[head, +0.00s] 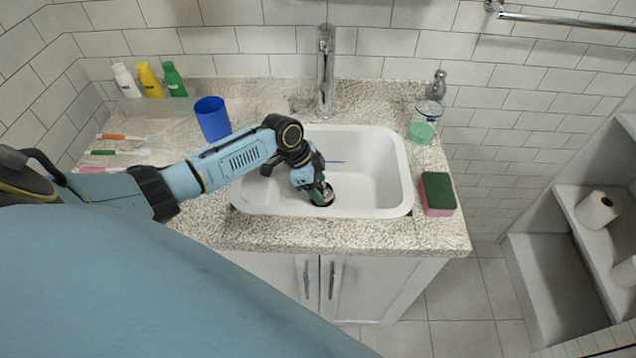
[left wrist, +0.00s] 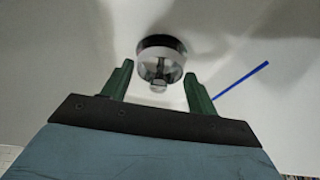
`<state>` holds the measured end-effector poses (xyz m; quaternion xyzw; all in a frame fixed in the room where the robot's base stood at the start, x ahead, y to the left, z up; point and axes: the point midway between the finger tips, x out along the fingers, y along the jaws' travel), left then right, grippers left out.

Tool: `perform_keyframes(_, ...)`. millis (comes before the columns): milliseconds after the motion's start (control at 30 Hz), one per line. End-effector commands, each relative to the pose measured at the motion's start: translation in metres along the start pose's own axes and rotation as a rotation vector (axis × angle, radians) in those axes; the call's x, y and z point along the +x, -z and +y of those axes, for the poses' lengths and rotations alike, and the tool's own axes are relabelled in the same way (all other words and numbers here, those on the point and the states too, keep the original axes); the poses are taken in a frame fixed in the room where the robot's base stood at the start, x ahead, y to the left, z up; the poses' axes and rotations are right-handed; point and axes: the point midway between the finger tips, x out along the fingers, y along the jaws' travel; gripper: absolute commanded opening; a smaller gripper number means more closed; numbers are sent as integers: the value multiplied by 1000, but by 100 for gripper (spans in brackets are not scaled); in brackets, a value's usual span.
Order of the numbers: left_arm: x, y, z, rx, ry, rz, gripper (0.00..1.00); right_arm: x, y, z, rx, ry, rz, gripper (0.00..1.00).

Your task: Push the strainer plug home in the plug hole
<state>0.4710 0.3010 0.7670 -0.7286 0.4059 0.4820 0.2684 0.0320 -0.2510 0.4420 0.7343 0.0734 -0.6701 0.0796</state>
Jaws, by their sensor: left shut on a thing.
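The strainer plug (left wrist: 160,66) is a shiny metal piece with a small knob, in front of the fingertips in the left wrist view. It also shows small at the left fingertips in the head view (head: 328,193). The plug hole (left wrist: 160,40) shows as a dark arc beside the plug; the plug hides much of it, and I cannot tell how deep the plug sits. My left gripper (head: 322,195) reaches down into the white sink (head: 375,185), its green fingers (left wrist: 157,88) shut on the plug. My right gripper is out of view.
A thin blue strip (head: 340,162) lies in the sink. The faucet (head: 325,70) stands behind it. A blue cup (head: 212,118), several bottles and toothbrushes are at the left; a sponge (head: 437,194) and a glass with green contents (head: 424,124) are at the right.

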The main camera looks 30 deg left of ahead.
Motion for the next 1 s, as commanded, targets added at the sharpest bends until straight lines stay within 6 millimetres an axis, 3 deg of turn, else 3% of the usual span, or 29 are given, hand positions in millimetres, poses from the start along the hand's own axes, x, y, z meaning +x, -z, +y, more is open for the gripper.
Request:
perform_keyframes(167,5,-2,0,0,0,1,36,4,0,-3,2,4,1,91)
perform_keyframes(200,4,-2,0,0,0,1,63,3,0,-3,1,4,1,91)
perform_keyframes(367,4,-1,0,0,0,1,84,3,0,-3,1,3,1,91)
perform_keyframes(767,2,-2,0,1,1,0,84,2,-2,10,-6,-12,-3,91)
perform_keyframes(1000,-49,-2,-1,3,4,-1,84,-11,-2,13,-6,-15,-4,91)
